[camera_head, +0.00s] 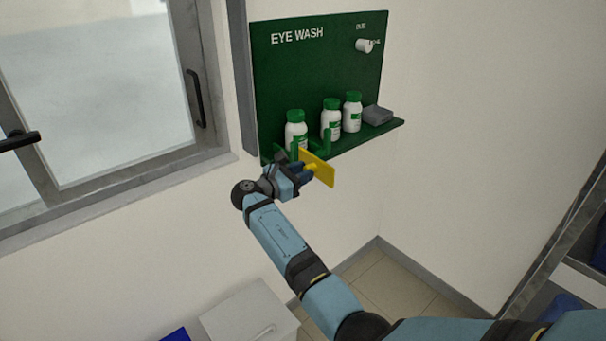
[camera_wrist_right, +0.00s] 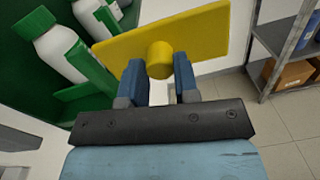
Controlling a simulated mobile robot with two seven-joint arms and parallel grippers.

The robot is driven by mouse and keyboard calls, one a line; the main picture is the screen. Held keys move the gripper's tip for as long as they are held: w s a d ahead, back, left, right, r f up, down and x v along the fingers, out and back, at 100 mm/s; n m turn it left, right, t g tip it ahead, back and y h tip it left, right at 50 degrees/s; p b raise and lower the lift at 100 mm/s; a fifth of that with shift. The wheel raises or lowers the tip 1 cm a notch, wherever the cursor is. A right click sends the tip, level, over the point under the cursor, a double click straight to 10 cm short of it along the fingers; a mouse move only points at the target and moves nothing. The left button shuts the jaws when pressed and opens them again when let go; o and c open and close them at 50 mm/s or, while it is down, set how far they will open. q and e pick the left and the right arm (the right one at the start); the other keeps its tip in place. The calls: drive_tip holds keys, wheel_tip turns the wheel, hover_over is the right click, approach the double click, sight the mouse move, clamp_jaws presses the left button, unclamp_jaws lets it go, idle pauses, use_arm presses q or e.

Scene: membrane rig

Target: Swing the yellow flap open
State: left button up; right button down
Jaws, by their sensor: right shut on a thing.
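The yellow flap (camera_head: 321,171) is a flat plate at the lower front of the green eye wash station (camera_head: 300,75). It has a round yellow knob, which shows in the right wrist view (camera_wrist_right: 159,60). My right gripper (camera_head: 304,171) is at the flap, with its two blue fingers on either side of the knob, shut on it. In the right wrist view the flap (camera_wrist_right: 195,30) stands out past the fingertips, and its far edge is free of the bottles. Its hinge is hard to make out. My left gripper is not in view.
Several white bottles with green caps (camera_head: 331,118) stand on the station's shelf, beside a grey block (camera_head: 376,115). A white knob (camera_head: 364,46) is on the panel. A window (camera_head: 100,90) is at left, a white cabinet (camera_head: 250,315) below, a shelf rack (camera_wrist_right: 285,45) at right.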

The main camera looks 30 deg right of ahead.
drive_tip(key=shift+a+m+g, duration=0.15)
drive_tip(key=shift+m+g, duration=0.15)
drive_tip(key=shift+g, duration=0.2)
drive_tip(key=c, duration=0.8)
unclamp_jaws()
drive_tip(key=shift+c, duration=0.2)
drive_tip(key=shift+a, duration=0.15)
drive_tip(key=s+a+b, duration=0.2)
drive_tip(key=a, duration=1.1)
drive_tip(key=shift+a, duration=0.2)
